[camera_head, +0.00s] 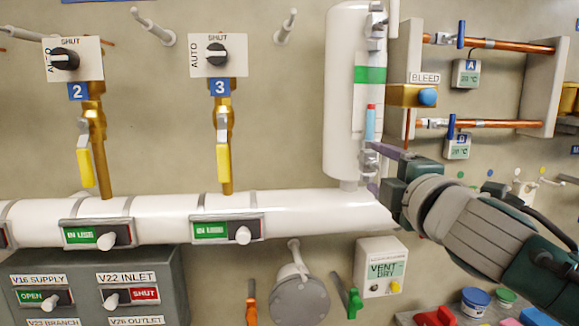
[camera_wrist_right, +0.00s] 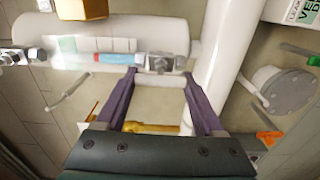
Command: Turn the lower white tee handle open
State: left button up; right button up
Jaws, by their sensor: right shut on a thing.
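The lower valve (camera_head: 369,158) is a metal fitting at the foot of the white upright vessel (camera_head: 342,120), below a red-and-blue sight tube. My right gripper (camera_head: 372,168) reaches it from the right. In the right wrist view, the two purple fingers of the gripper (camera_wrist_right: 160,82) stand on either side of the lower white tee handle (camera_wrist_right: 160,79), just in front of the metal valve body (camera_wrist_right: 165,62). The gripper is shut on this handle. In the head view, the fingers largely hide the handle. The matching upper valve (camera_head: 376,22) sits at the vessel's top. My left gripper is out of view.
A brass BLEED block (camera_head: 412,95) with a blue knob juts out just above my right gripper. Copper pipes (camera_head: 490,124) with blue levers run to the right. The white horizontal pipe (camera_head: 300,208) passes below. A VENT DRY box (camera_head: 380,267) is underneath.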

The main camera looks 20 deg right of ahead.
jog(key=shift+n, duration=0.3)
jog(key=o, duration=1.4)
jog(key=shift+s, duration=0.1)
jog(key=b+v, duration=0.3)
jog(key=v, duration=0.6)
jog(key=shift+s+a, duration=0.15)
jog(key=shift+s, duration=0.2)
